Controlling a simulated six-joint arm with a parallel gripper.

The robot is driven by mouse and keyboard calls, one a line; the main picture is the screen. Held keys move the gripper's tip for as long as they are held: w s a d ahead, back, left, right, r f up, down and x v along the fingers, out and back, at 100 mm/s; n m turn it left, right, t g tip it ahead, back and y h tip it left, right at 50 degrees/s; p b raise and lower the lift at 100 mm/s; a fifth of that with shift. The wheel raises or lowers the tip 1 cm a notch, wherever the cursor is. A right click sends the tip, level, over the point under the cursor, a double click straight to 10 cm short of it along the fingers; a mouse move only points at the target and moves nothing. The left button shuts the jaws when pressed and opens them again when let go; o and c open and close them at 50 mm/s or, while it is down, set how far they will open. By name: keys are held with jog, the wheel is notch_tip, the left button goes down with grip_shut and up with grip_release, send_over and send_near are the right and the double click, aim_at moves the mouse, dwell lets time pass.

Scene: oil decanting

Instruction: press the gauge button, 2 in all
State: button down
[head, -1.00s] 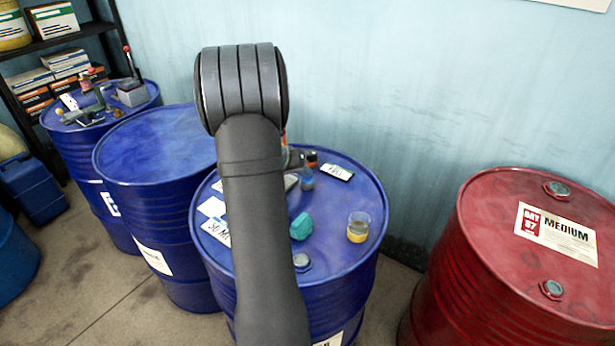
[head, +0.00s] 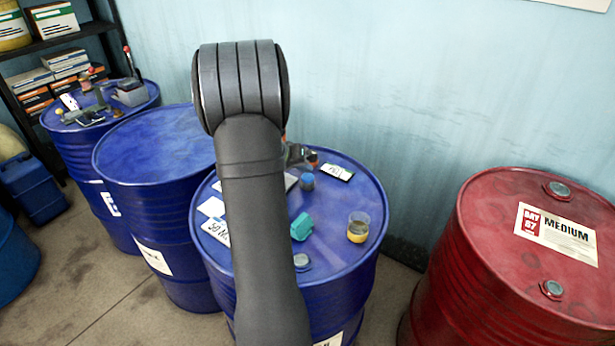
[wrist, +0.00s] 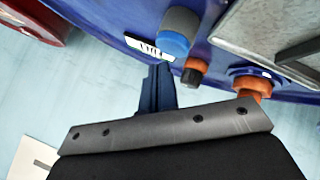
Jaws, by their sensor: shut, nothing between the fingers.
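A round blue knob on a grey body (wrist: 176,38) stands on the blue drum top in the wrist view. A gap appears between the fingers and the knob, though depth is hard to tell. In the head view my arm hides most of the gripper.
An orange-and-black fitting (wrist: 194,70) and a grey metal tray (wrist: 232,28) lie close to the knob. A red drum (head: 480,270) stands right.

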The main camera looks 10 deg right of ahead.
aim_at(304, 178)
jog(key=shift+r, duration=2.5)
notch_tip(304, 178, up, 3)
jog(key=shift+r, duration=0.2)
